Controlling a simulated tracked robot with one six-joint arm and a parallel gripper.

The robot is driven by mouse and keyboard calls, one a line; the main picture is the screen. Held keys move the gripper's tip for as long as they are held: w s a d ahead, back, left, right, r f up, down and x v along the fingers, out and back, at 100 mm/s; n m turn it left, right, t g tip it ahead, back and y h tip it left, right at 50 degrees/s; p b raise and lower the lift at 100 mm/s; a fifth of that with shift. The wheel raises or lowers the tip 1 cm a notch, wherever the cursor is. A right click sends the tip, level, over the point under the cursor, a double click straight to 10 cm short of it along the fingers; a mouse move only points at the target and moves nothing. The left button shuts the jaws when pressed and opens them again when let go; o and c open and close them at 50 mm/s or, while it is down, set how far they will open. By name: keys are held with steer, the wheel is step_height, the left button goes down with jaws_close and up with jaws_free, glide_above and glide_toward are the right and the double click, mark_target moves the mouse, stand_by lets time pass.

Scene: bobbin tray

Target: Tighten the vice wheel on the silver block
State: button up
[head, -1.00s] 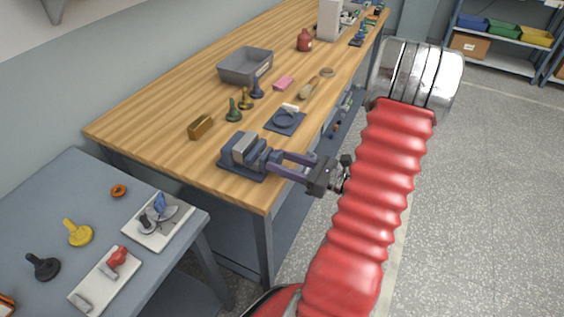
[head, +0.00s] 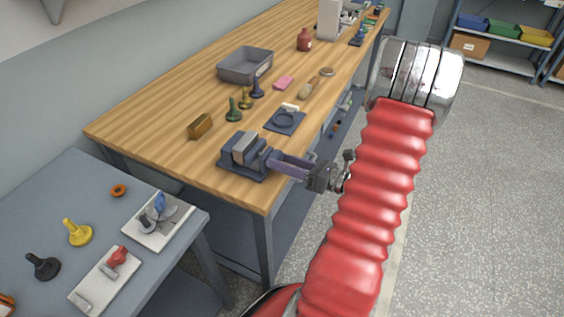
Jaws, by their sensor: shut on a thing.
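The vice (head: 238,166) sits on the near corner of the wooden bench, on a dark blue base. The silver block (head: 246,146) stands between its jaws. The vice wheel is at the right end of the vice and is mostly hidden by my gripper. My gripper (head: 272,163) reaches in from the right with its purple fingers shut on the wheel. The fingers look rolled, one nearly in front of the other. How tightly the jaws press on the block cannot be told.
On the wooden bench (head: 175,130), a brass block (head: 200,126), a green knob piece (head: 233,110), a round-recess blue plate (head: 284,121) and a grey bin (head: 246,66) stand near the vice. A lower grey table (head: 100,190) holds toggle clamps at left. The floor at right is clear.

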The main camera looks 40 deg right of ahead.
steer(key=m, duration=0.4)
steer(key=shift+d+m, duration=0.1)
steer(key=shift+m, duration=0.2)
steer(key=m, duration=0.3)
steer(key=shift+m, duration=0.4)
steer(key=m, duration=0.3)
steer(key=shift+f+m, duration=0.1)
steer(key=shift+m, duration=0.2)
steer(key=shift+d+f+m, duration=0.1)
steer(key=shift+m, duration=1.8)
steer(key=o, duration=1.1)
steer(key=shift+c, duration=0.2)
steer(key=shift+s, duration=0.1)
